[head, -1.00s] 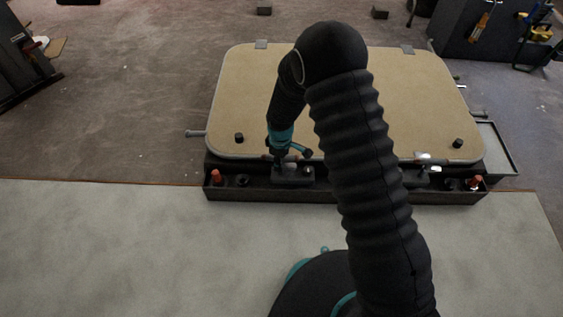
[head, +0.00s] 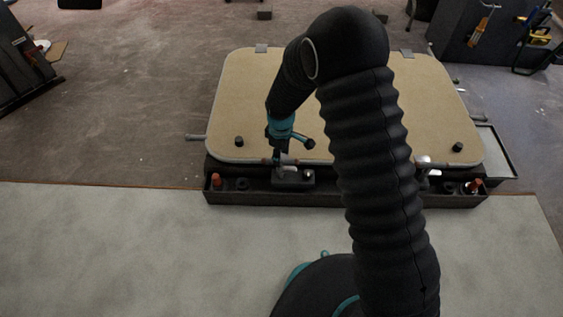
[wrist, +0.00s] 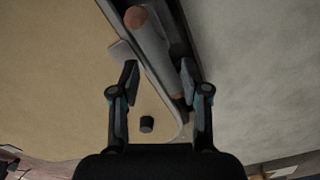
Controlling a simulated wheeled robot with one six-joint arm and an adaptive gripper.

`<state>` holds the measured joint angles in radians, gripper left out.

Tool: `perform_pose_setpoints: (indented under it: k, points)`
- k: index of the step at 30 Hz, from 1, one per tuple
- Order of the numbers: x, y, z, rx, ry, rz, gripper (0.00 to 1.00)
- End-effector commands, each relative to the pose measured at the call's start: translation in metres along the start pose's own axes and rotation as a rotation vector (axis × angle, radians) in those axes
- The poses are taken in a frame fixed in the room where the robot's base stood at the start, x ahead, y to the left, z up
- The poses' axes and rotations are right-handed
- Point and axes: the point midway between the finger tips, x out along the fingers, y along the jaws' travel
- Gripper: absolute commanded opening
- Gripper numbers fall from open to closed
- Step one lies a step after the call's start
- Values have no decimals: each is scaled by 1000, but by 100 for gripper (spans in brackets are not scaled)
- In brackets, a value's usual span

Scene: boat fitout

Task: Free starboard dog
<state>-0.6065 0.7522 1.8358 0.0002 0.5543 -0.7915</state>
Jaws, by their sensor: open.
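The hatch (head: 400,100) is a tan panel with a pale rounded rim, on a dark frame. A dog with a grey bar handle (wrist: 152,45) and copper-coloured ends lies along the hatch's near edge in the wrist view. Its dark base (head: 293,180) shows left of my arm in the head view. My gripper (head: 279,158) is over this dog. In the wrist view my gripper (wrist: 160,76) is open, with a finger on either side of the bar; contact cannot be told. A second dog (head: 425,171) sits to the right, partly hidden by my arm. Which is starboard is not marked.
The dark front tray (head: 340,198) holds orange-topped pegs (head: 216,180) near its ends. Black knobs (head: 239,141) stand on the hatch's near corners. A side tray (head: 497,150) is at the right.

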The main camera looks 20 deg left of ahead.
Motion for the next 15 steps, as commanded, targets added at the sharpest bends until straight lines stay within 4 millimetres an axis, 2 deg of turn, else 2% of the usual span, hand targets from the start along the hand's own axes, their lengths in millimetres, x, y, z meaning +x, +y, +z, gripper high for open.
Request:
perform_pose_setpoints:
  k: [1, 6, 9, 15]
  points:
    - [-12, 0, 0, 0, 3, 3, 46]
    - [-38, 0, 0, 1, 1, 1, 46]
    - [-49, 0, 0, 1, 0, 0, 46]
    - [-57, 0, 0, 1, 0, -1, 46]
